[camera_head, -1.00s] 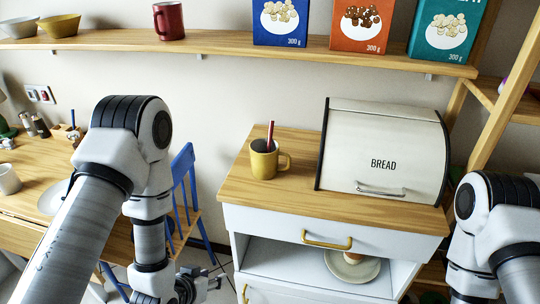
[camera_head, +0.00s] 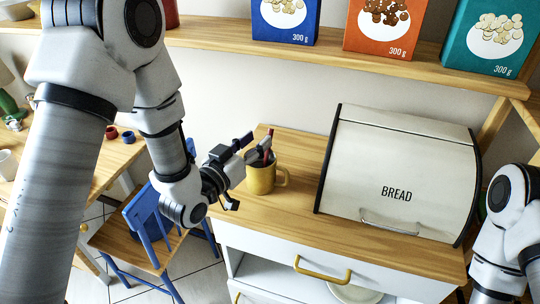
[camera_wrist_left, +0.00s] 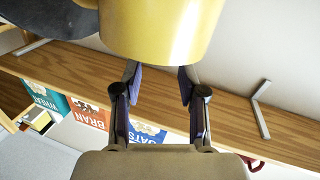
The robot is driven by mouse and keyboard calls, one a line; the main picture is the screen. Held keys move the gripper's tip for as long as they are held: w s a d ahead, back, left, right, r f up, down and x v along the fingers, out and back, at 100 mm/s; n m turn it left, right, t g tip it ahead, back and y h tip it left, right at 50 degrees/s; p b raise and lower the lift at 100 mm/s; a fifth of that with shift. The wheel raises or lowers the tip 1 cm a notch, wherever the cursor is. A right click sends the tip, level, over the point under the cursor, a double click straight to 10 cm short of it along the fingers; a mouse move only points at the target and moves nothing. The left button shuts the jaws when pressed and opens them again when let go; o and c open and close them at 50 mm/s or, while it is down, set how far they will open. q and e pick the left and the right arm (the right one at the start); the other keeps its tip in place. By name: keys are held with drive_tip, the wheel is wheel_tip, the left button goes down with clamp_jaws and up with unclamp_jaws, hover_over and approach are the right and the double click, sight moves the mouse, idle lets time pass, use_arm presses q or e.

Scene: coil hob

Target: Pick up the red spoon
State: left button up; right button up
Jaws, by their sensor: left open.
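The red spoon (camera_head: 267,146) stands in the yellow mug (camera_head: 260,180), its handle above the rim. My left gripper (camera_head: 254,146) is open, close to the mug's upper left side and beside the spoon handle. The left wrist view shows its two fingers (camera_wrist_left: 158,76) apart, with no spoon visible between them. A large yellow rounded surface (camera_wrist_left: 160,28), likely the mug, fills the top of that view and covers the fingertips. I cannot tell whether a finger touches the spoon. My right gripper is out of view.
The cream bread box (camera_head: 395,175) stands right of the mug on the wooden cabinet top (camera_head: 290,212). A shelf (camera_head: 350,62) with cereal boxes runs above. A blue chair (camera_head: 150,225) stands left of the cabinet. The cabinet top in front of the mug is clear.

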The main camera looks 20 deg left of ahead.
sight(270, 133)
use_arm(q)
drive_tip(key=shift+w+d+r+p, duration=0.2)
drive_tip(key=shift+w+d+p, duration=0.4)
drive_tip(key=shift+w, duration=0.15)
drive_tip(key=x, duration=0.2)
drive_tip(key=f+x, duration=0.1)
drive_tip(key=x, duration=0.1)
drive_tip(key=shift+s+d, duration=0.1)
drive_tip(key=shift+s+a+r, duration=0.15)
drive_tip(key=shift+a, duration=0.1)
drive_tip(key=shift+c, duration=0.6)
drive_tip(key=c, duration=0.5)
drive_tip(key=shift+d, duration=0.1)
clamp_jaws()
